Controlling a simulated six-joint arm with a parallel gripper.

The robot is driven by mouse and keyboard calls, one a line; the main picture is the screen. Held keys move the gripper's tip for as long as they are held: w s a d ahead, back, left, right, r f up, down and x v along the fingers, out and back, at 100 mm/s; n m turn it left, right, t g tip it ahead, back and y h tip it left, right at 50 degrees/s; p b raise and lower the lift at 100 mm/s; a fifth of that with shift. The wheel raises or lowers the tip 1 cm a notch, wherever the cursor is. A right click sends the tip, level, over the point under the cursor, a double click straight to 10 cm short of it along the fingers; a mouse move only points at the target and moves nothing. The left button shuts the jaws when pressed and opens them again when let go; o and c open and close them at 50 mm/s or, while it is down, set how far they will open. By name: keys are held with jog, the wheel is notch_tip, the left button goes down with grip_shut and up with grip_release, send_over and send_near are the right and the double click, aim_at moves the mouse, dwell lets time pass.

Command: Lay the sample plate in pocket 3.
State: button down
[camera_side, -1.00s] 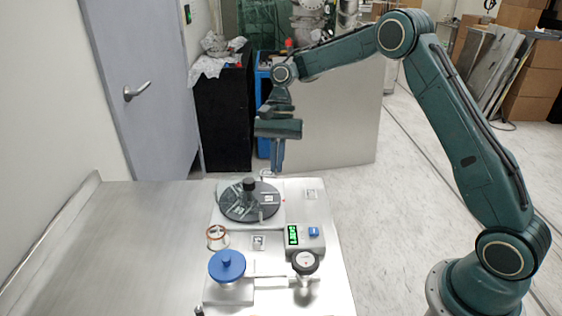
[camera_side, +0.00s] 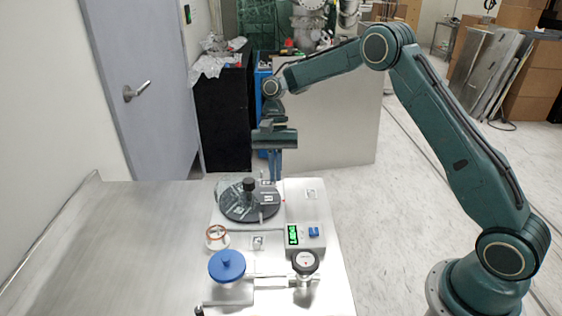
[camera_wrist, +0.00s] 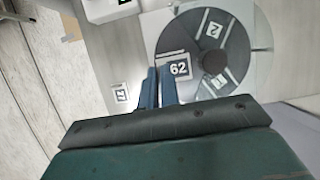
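My gripper (camera_side: 273,180) points straight down over the back right edge of the dark round carousel (camera_side: 236,213). Its two blue fingers (camera_wrist: 160,72) are close together in the wrist view. They are shut on the sample plate (camera_wrist: 179,69), a small thin plate with a tag reading 62. The plate shows small and pale under the fingertips in the side view (camera_side: 267,183), just above the carousel. The carousel (camera_wrist: 243,55) has a tag reading 2 and another tag whose number I cannot read. The plate hides part of the disc, and I cannot make out pocket 3.
A black knob (camera_side: 249,184) rises from the carousel's middle. The metal bench (camera_side: 110,250) is clear at the left.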

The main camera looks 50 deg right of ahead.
aim_at(276, 196)
jog(key=shift+f, duration=0.45)
jog(key=shift+f, duration=0.1)
jog(key=shift+f, duration=1.9)
jog(key=shift+f, duration=0.1)
jog(key=c, duration=1.6)
grip_release()
jog(key=shift+c, duration=0.2)
jog(key=v, duration=0.7)
jog(key=shift+r, duration=0.25)
jog(key=shift+w+d, duration=0.1)
